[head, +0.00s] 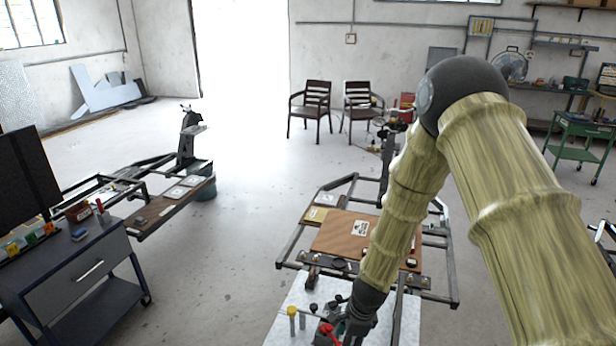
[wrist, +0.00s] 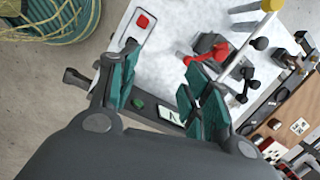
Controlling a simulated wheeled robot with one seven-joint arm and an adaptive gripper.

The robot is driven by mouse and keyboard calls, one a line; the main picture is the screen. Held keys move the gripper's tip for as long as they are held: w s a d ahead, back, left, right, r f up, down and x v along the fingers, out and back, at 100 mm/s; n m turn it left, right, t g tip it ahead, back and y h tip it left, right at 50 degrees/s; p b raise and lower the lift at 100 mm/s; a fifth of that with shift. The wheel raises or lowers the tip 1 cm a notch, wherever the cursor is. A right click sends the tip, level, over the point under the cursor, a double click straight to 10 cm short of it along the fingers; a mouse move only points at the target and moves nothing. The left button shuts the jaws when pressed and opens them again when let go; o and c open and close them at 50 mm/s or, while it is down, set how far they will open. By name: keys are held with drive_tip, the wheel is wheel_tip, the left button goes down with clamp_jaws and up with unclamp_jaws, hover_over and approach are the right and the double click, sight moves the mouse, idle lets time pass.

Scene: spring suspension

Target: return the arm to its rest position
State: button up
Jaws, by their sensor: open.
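My gripper (wrist: 155,78) is open in the wrist view, its two teal-padded fingers apart with nothing visible between them. In the head view my arm, in a yellowish ribbed cover, bends at a dark elbow at the right and reaches down to my gripper (head: 350,325) at the bottom middle. The gripper is over or beside a white-topped bench (head: 285,328); its exact height is unclear. A red clamp-like part (wrist: 206,50) lies close to the right finger in the wrist view. The arm hides part of the bench and the frame behind it.
A post with a yellow knob (head: 292,312) stands left of the gripper. A metal frame with a brown board (head: 340,235) lies beyond. A dark cart (head: 75,265) stands left, with open floor between. A teal bin (wrist: 60,20) shows in the wrist view.

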drive_tip(key=s+d+f+n+h, duration=0.1)
drive_tip(key=s+d+f+n, duration=0.4)
drive_tip(key=s, duration=0.6)
drive_tip(key=s+d+f+n, duration=0.3)
drive_tip(key=s+n, duration=0.4)
drive_tip(key=s, duration=0.4)
drive_tip(key=s+d+f+n+h, duration=0.1)
drive_tip(key=s+d+f+n, duration=0.35)
drive_tip(key=s, duration=0.75)
wheel_tip(320, 180, down, 14)
drive_tip(key=n+b, duration=0.1)
drive_tip(key=b, duration=1.4)
drive_tip(key=shift+a+g, duration=0.3)
drive_tip(key=shift+a, duration=0.1)
drive_tip(key=shift+s+n, duration=0.1)
drive_tip(key=shift+n, duration=0.15)
